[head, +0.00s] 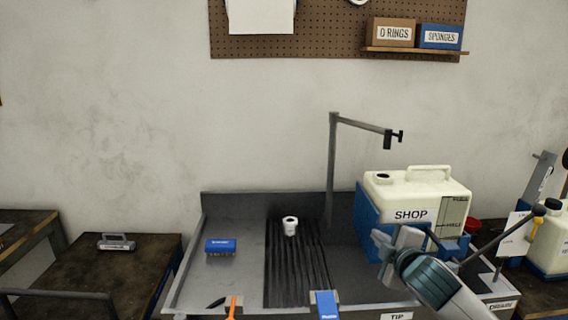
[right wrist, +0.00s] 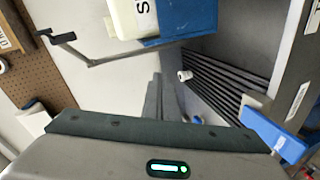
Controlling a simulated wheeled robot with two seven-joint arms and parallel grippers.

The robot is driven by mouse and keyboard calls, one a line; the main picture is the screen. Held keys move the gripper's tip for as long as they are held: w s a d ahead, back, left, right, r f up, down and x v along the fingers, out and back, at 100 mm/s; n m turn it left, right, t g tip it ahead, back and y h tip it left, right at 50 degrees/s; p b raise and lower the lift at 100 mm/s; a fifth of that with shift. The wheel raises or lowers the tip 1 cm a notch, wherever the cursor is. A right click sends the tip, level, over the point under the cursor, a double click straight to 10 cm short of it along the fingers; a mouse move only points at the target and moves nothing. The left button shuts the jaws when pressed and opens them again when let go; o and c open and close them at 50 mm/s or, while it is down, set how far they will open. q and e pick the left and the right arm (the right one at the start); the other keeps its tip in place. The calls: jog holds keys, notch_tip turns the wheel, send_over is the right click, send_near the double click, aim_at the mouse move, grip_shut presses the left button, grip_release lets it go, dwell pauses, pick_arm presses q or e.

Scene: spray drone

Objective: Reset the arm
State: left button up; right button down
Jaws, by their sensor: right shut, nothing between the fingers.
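My right arm comes in from the lower right in the head view. Its gripper (head: 388,246) is shut and empty, in front of the white SHOP tank (head: 408,196) and its blue holder (head: 368,220). I cannot tell from the picture whether it touches the holder. The tank also shows upside down at the top of the right wrist view (right wrist: 122,20). My left gripper is not in view.
A grey sink tray (head: 190,275) holds a blue brush (head: 220,246) and a white cylinder (head: 290,225) on dark ribs. A metal post (head: 332,165) rises behind. A blue-handled tool (head: 326,304) is at the front edge. A dark bench (head: 110,275) stands left.

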jog(key=s+a+f+m+g, duration=0.2)
jog(key=s+f+m+g, duration=0.1)
jog(key=s+f, duration=0.8)
jog(key=s+a+f+m+g, duration=0.25)
jog(key=s+f, duration=0.55)
jog(key=f, duration=0.4)
jog(key=s+d+f+m+g+h, duration=0.15)
jog(key=s+f+m+g, duration=0.35)
jog(key=s, duration=1)
jog(key=s+d+f+m+g, duration=0.1)
jog(key=s+d+f+m, duration=0.15)
jog(key=s+f, duration=0.85)
notch_tip(320, 180, down, 19)
jog(key=a, duration=0.2)
jog(key=s+f, duration=0.6)
jog(key=f, duration=0.4)
jog(key=s+f, duration=0.7)
jog(key=f, duration=0.3)
jog(key=shift+d+y, duration=0.2)
jog(key=shift+y, duration=0.25)
